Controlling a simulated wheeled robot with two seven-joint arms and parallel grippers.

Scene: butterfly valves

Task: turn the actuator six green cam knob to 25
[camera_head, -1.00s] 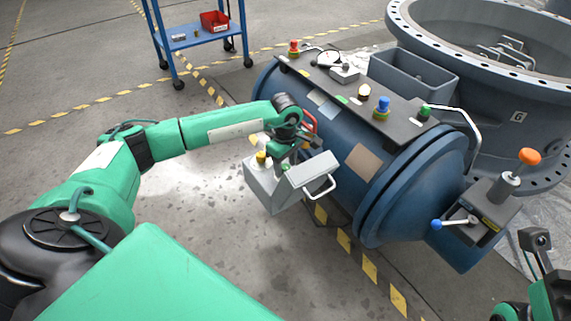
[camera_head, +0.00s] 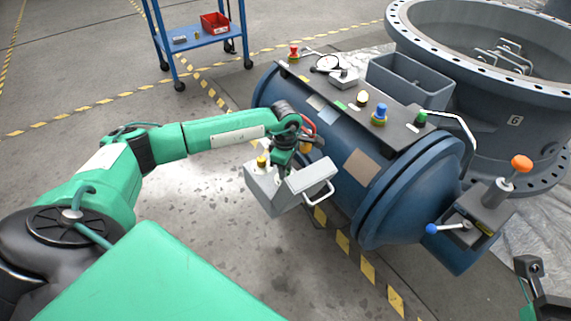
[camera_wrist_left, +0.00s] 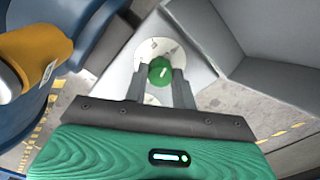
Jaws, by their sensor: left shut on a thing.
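The green cam knob (camera_wrist_left: 160,70) is a round cap with a white mark, on a pale round dial plate (camera_wrist_left: 148,54) on a grey box. The plate's figures are too small to read. My left gripper (camera_wrist_left: 161,84) is shut on the knob, one finger on each side. In the head view the wrist hides the knob; the grey box (camera_head: 262,187) shows below the wrist, with a yellow knob (camera_head: 262,161) on top. Part of my right gripper (camera_head: 531,268) shows at the lower right edge; its finger state is unclear.
A blue cylinder body (camera_head: 390,190) stands just right of the wrist, with knobs and a gauge on its top plate. An orange handle (camera_wrist_left: 35,55) is close left of the gripper. A white bar handle (camera_head: 320,193) sticks out of the grey box. Floor at left is clear.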

